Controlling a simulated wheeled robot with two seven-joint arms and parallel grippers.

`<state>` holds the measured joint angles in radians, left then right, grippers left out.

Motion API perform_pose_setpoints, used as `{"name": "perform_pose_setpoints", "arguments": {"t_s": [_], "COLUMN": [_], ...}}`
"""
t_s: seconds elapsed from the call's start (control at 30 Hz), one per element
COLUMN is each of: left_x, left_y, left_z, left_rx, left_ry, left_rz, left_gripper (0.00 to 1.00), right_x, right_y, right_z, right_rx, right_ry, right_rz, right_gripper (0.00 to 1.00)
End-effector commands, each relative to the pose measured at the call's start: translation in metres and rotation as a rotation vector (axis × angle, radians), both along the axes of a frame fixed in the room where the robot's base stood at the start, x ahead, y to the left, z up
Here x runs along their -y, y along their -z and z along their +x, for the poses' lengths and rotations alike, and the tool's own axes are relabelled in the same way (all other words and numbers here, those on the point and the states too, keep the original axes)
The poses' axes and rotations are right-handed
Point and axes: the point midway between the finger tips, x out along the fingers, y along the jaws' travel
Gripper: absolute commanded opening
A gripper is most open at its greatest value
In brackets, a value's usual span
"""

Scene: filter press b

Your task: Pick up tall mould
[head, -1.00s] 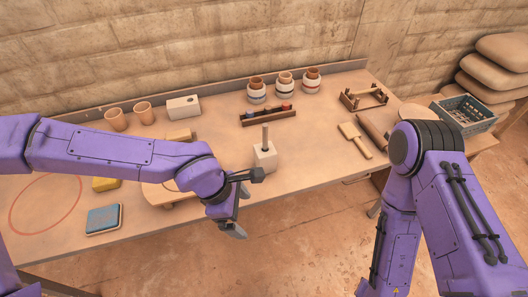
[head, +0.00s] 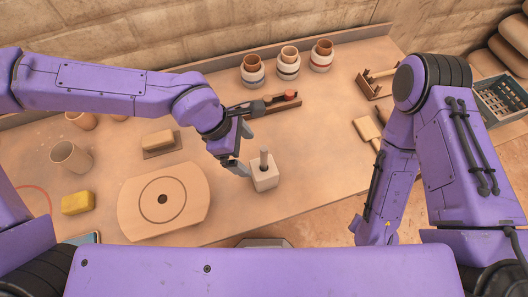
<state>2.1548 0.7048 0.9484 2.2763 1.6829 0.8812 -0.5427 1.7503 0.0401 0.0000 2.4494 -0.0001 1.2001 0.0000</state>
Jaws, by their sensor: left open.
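A pale, squarish block (head: 264,175) with an upright peg (head: 264,157) in its top stands on the workbench near the middle of the head view. It seems to be the tall mould, but I cannot be sure. My left gripper (head: 243,150) is open, just left of the block, with its lower fingertip close to the block's left side. I cannot tell whether they touch. No thing shows between its jaws. My right arm comes in on the right, and its gripper is out of view.
A round-ended board (head: 135,205) with a central hole lies to the left, with a yellow sponge (head: 78,203) beyond it. A dark rack (head: 285,101) stands behind the block, before several banded jars (head: 321,58). A wooden paddle (head: 367,129) lies right. Bench right of the block is clear.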

Motion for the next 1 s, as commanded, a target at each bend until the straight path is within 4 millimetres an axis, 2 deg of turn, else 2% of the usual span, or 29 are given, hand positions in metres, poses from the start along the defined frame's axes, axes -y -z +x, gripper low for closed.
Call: {"name": "perform_pose_setpoints", "arguments": {"t_s": [0.07, 0.3, 0.47, 0.63, 0.73, 0.93, 0.97, 1.0], "left_x": [0.001, 0.016, 0.022, 0.031, 0.035, 0.035, 0.035, 0.035], "left_y": [0.003, 0.042, 0.06, 0.091, 0.099, 0.1, 0.1, 0.1], "left_z": [0.0, -0.002, -0.003, -0.004, -0.003, -0.003, -0.003, -0.003], "left_rx": [0.0, -0.002, -0.002, -0.002, -0.001, 0.0, 0.0, 0.0], "left_ry": [0.001, 0.0, 0.002, 0.003, 0.003, 0.001, 0.001, 0.001], "left_rz": [0.001, 0.003, 0.003, 0.003, 0.001, 0.0, 0.0, 0.0], "left_gripper": [0.95, 0.95, 0.95, 0.95, 0.95, 0.95, 0.91, 0.78], "right_x": [0.0, 0.0, 0.0, 0.0, 0.0, 0.0, 0.0, 0.0], "right_y": [0.0, 0.002, 0.0, -0.001, -0.001, -0.001, -0.001, 0.0], "right_z": [0.0, -0.001, -0.001, 0.0, 0.0, 0.0, 0.0, 0.0], "right_rx": [-0.001, -0.002, -0.001, -0.001, -0.001, -0.001, -0.001, -0.001], "right_ry": [0.0, 0.0, 0.0, 0.0, 0.0, 0.0, 0.0, 0.0], "right_rz": [0.001, 0.0, 0.0, 0.001, 0.001, 0.001, 0.001, 0.001], "right_gripper": [0.0, 0.0, 0.0, 0.0, 0.0, 0.0, 0.0, 0.0]}}
